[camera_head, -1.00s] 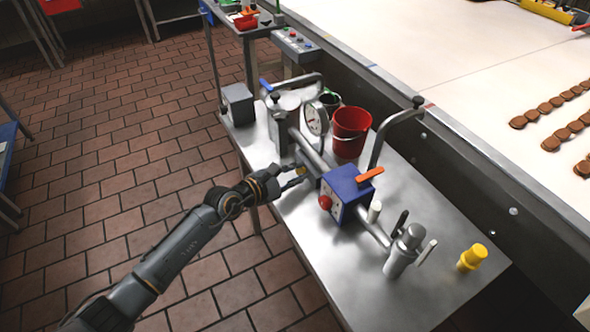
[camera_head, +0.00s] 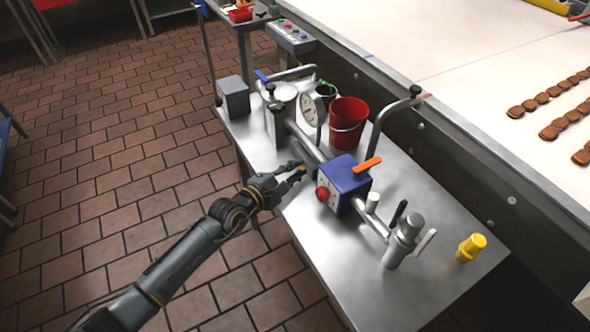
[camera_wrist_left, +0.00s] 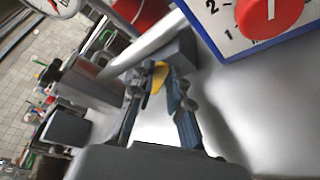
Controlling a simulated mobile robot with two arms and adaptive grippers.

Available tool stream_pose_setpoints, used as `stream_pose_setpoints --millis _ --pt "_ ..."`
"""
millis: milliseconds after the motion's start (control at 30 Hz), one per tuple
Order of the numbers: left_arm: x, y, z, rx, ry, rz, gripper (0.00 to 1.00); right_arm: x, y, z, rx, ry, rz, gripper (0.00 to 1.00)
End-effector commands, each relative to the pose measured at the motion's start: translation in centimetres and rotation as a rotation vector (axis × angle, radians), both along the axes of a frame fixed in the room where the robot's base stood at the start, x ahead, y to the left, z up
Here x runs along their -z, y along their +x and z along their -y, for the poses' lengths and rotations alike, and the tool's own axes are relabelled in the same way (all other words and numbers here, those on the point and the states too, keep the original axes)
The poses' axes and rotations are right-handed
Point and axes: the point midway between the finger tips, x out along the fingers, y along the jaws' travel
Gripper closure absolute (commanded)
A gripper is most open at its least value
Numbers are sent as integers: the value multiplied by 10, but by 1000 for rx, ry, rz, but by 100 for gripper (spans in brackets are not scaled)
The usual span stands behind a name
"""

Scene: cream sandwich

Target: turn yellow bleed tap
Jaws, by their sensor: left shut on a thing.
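The yellow bleed tap (camera_wrist_left: 159,75) is a small yellow lever under the steel pipe, beside a grey block (camera_wrist_left: 178,50). My left gripper (camera_wrist_left: 162,88) is shut on it, with a dark finger on each side. In the head view my left gripper (camera_head: 298,172) reaches in from the left, just left of the blue dial box (camera_head: 345,186). There the tap is mostly hidden by the fingers. My right gripper is in neither view.
The dial box has a red knob (camera_head: 321,194) and an orange lever (camera_head: 367,164). A red bucket (camera_head: 348,124), pressure gauge (camera_head: 312,108) and steel valve (camera_head: 403,242) stand around the pipe. A yellow fitting (camera_head: 471,247) sits far right. The front of the steel table (camera_head: 345,275) is clear.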

Motion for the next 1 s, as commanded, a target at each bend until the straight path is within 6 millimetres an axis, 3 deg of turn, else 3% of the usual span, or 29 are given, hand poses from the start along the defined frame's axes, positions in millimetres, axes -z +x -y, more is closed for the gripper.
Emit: stream_pose_setpoints --millis 133,167,233,267,667,1000 --pt "1 0 0 0 0 -3 100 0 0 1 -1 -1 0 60" --pt "1 0 0 0 0 -3 77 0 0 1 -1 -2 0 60" --pt "1 0 0 0 0 -3 63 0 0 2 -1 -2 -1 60" --pt "1 0 0 0 0 -3 60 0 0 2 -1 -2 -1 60" --pt "0 -7 -5 -1 -1 -3 60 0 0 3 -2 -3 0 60" --pt "-13 -60 -45 0 2 -4 60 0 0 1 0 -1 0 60"
